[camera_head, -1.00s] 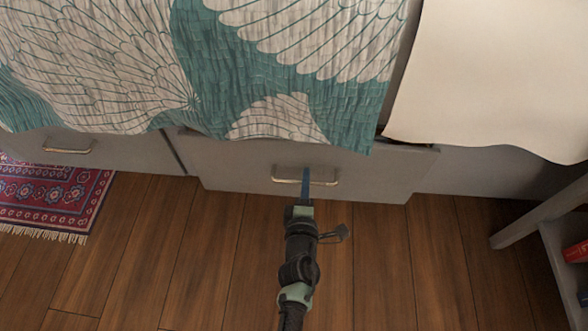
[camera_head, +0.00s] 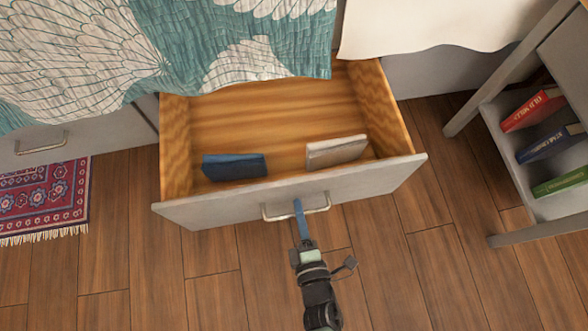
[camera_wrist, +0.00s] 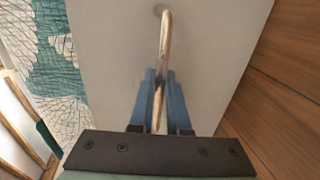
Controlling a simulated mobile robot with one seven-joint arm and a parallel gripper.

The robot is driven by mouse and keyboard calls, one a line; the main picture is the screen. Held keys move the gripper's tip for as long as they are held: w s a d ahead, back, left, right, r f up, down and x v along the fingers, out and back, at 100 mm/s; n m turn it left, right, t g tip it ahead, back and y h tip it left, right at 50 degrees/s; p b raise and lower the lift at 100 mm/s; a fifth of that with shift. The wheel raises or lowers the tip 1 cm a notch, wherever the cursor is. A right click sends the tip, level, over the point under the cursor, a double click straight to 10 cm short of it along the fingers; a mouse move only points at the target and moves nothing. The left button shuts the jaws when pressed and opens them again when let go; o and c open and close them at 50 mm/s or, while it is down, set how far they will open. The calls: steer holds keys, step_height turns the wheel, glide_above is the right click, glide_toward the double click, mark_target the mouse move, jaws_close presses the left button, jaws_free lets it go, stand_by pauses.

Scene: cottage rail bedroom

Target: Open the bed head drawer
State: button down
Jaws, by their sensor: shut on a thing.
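The bed head drawer (camera_head: 290,193) is pulled well out from under the bed, with its wooden inside showing. A dark blue book-like block (camera_head: 234,167) and a pale grey one (camera_head: 336,151) are in it, near the front panel. My gripper (camera_head: 299,207) is at the metal bar handle (camera_head: 268,213) on the drawer's front. In the wrist view my gripper's blue fingers (camera_wrist: 159,98) are shut on the handle (camera_wrist: 165,45), one on each side of the bar. The drawer's back end is hidden under the bedding.
A second drawer with a handle (camera_head: 41,147) is closed at the left, by a patterned rug (camera_head: 45,200). A grey shelf unit (camera_head: 505,165) with books stands at the right. Wooden floor (camera_head: 210,280) in front is clear.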

steer(key=shift+f+v, duration=0.2)
steer(key=shift+v, duration=0.75)
steer(key=shift+f+v, duration=0.2)
steer(key=shift+v, duration=0.8)
steer(key=shift+d, duration=0.1)
steer(key=c, duration=0.9)
jaws_free()
steer(key=shift+s, duration=0.1)
steer(key=p+v, duration=0.4)
steer(key=v, duration=0.8)
steer(key=shift+s, duration=0.4)
steer(key=shift+d, duration=0.15)
